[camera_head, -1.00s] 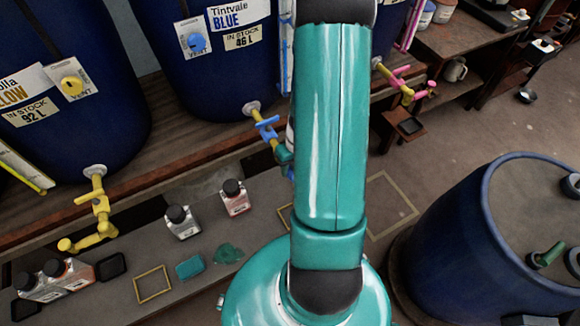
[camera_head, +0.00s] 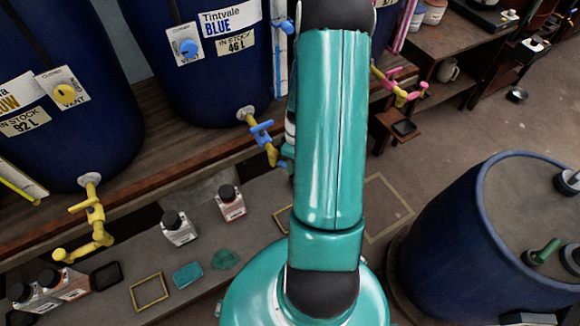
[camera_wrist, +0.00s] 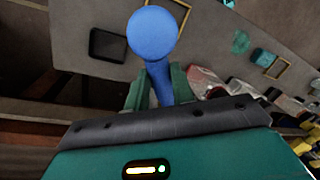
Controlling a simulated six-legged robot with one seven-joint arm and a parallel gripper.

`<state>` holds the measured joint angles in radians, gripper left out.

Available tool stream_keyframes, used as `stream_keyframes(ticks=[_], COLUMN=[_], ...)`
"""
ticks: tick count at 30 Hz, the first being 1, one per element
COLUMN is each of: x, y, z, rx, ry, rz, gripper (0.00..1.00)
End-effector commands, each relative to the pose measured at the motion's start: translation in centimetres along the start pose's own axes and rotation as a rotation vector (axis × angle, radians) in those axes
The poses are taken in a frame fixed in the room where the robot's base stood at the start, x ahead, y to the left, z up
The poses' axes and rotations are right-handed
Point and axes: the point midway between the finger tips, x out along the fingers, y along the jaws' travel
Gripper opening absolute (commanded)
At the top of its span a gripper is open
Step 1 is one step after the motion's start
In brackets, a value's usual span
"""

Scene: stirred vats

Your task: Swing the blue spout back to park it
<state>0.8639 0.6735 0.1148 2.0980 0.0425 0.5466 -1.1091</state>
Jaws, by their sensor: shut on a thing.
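The blue spout (camera_wrist: 153,35) shows in the wrist view as a blue pipe with a round end facing the camera. My gripper (camera_wrist: 158,78) is shut on its pipe, one green finger on each side. In the head view the blue-handled tap (camera_head: 261,132) sits low on the blue vat (camera_head: 215,95), labelled Tintvale BLUE. The tap's yellow body (camera_head: 271,154) runs down towards my arm. My arm hides the rest of the spout and nearly all of my gripper there.
A yellow tap (camera_head: 93,215) hangs at the left and a pink-handled tap (camera_head: 400,92) at the right. Several bottles, including one with a red label (camera_head: 230,203), stand on the grey bench. A dark pad (camera_wrist: 108,45) lies near the spout. A large drum (camera_head: 500,235) stands right.

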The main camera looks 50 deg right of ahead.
Motion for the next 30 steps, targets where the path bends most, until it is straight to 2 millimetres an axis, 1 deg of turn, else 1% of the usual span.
stream_keyframes(ticks=[8, 18, 24, 30], x=[-0.4, -0.7, -0.9, -1.0], y=[1.7, 3.5, 4.3, 4.7], z=[-0.3, -1.3, -1.9, -2.4], rx=[-0.257, -0.564, -0.705, -0.797], ry=[-0.051, -0.112, -0.141, -0.159], rz=[0.0, 0.0, 0.0, 0.001], gripper=[0.0, 0.0, 0.0, 0.0])
